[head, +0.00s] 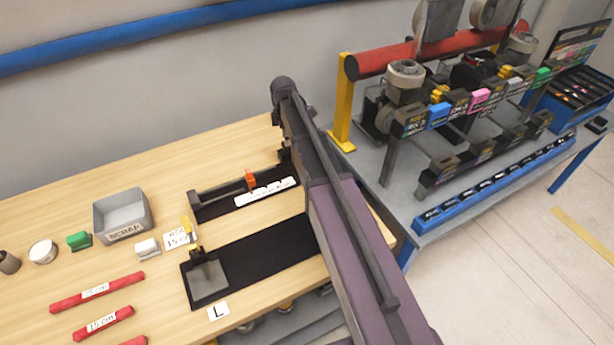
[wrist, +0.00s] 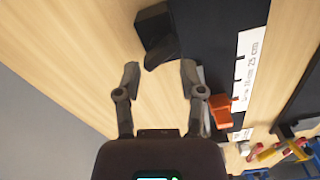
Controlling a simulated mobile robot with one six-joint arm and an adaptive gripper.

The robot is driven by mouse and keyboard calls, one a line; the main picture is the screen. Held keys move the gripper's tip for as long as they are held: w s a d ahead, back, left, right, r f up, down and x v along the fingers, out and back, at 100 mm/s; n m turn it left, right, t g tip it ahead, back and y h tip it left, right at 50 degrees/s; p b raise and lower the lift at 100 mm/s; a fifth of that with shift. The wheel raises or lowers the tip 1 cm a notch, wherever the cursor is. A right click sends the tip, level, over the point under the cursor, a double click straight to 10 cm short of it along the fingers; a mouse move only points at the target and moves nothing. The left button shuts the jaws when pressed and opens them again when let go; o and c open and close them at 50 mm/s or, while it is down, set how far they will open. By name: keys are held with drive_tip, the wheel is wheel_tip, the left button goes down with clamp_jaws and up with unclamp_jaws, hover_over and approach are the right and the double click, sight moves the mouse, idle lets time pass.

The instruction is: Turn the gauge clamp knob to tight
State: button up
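The gauge (head: 222,200) is a dark rail with a white scale strip (head: 266,192), lying on the wooden table. An upright orange piece on it (head: 250,180) looks like the clamp knob; its turn position is too small to read. In the wrist view the orange piece (wrist: 221,111) is just right of my right finger, apparently outside the grip. My gripper (wrist: 160,72) is open with nothing visible between its fingers. A black end block of the gauge (wrist: 154,30) shows beyond the fingertips. In the head view my arm hides the gripper or blends with it.
A second dark mat (head: 260,258) with a grey plate lies in front of the gauge. A grey scrap bin (head: 122,216), a green block (head: 79,240) and red strips (head: 97,291) are to the left. A grey bench (head: 440,215) with machinery stands right.

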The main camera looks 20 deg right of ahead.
drive_tip(key=shift+r+p, duration=5.45)
drive_tip(key=shift+r, duration=0.3)
drive_tip(key=s+f+m+b, duration=0.3)
drive_tip(key=s+m, duration=0.5)
drive_tip(key=s, duration=0.4)
drive_tip(key=s+f+m+b, duration=0.3)
drive_tip(key=s+m, duration=0.6)
drive_tip(key=s, duration=0.4)
drive_tip(key=shift+s+f, duration=0.15)
drive_tip(key=shift+s, duration=0.05)
drive_tip(key=w+r+n+p, duration=0.2)
drive_tip(key=w+r+n, duration=0.1)
drive_tip(key=w, duration=0.9)
drive_tip(key=w+r+n+p, duration=0.2)
drive_tip(key=w+n+p, duration=0.1)
drive_tip(key=w, duration=1)
drive_tip(key=shift+w+r+n, duration=0.2)
drive_tip(key=shift+r+n, duration=0.2)
drive_tip(key=shift+n, duration=0.2)
drive_tip(key=shift+f, duration=0.2)
wheel_tip(320, 180, down, 13)
drive_tip(key=b, duration=1.3)
drive_tip(key=shift+f, duration=0.2)
